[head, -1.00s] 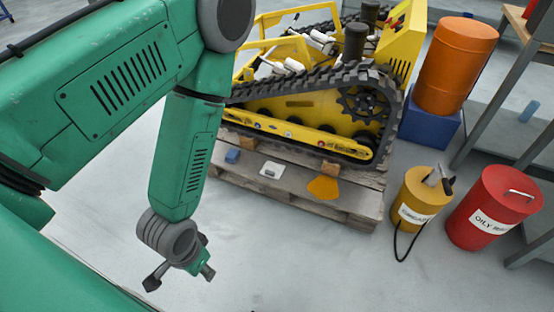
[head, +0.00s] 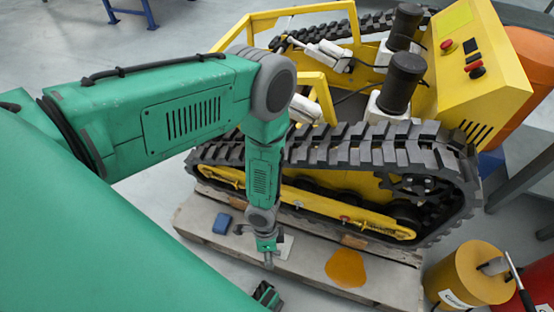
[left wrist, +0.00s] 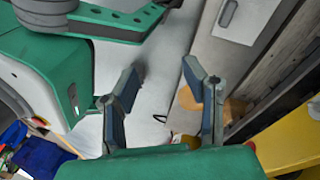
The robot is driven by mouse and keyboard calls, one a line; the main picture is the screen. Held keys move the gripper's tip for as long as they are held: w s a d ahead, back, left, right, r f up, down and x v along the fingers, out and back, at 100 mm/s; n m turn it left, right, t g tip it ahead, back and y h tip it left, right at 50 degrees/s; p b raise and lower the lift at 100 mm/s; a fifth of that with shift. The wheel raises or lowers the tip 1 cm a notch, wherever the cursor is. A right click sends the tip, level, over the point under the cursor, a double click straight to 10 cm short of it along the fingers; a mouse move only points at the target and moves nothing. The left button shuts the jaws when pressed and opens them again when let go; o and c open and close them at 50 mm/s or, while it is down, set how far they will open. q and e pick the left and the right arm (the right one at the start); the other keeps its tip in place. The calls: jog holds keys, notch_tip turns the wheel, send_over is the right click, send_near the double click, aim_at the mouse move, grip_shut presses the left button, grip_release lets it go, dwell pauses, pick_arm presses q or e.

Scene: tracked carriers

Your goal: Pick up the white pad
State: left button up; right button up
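The white pad (head: 285,247) lies flat on the wooden pallet (head: 205,234) beside the yellow tracked carrier (head: 355,212). In the head view my left gripper (head: 268,260) is in front of the pad and hides part of it. The pad also shows at the top of the left wrist view (left wrist: 243,22), with a grey handle-like piece (left wrist: 228,13) on it. There the left gripper (left wrist: 165,78) has its two fingers wide apart with nothing between them. The pad is beyond the fingertips, toward the upper right.
A blue block (head: 221,223) lies left of the pad and a flat orange patch (head: 346,268) lies to its right. The carrier's black track (head: 350,146) rises just behind. A yellow can (head: 467,272) and a red bin (head: 538,285) stand at the right.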

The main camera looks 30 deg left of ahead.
pick_arm(q)
jog(key=w+a+f+m+b, duration=0.1)
jog(key=w+f+b, duration=0.1)
jog(key=f, duration=0.3)
jog(key=w+a+f+m+t+y+b, duration=0.1)
jog(key=w+f+b, duration=0.2)
jog(key=f, duration=0.2)
jog(key=w+a+f+m+t+y+b, duration=0.1)
jog(key=w+f+m+b, duration=0.1)
jog(key=f, duration=0.3)
jog(key=shift+w+a+f+b, duration=0.3)
jog(key=shift+w+b, duration=0.2)
jog(key=shift+b, duration=0.15)
jog(key=shift+d+f+b, duration=0.15)
jog(key=shift+f+b, duration=0.15)
jog(key=shift+b, duration=0.05)
jog(key=f+b, duration=0.4)
jog(key=shift+s+f, duration=0.15)
jog(key=shift+s, duration=0.05)
jog(key=shift+f+b, duration=0.5)
jog(key=shift+r, duration=0.15)
grip_shut()
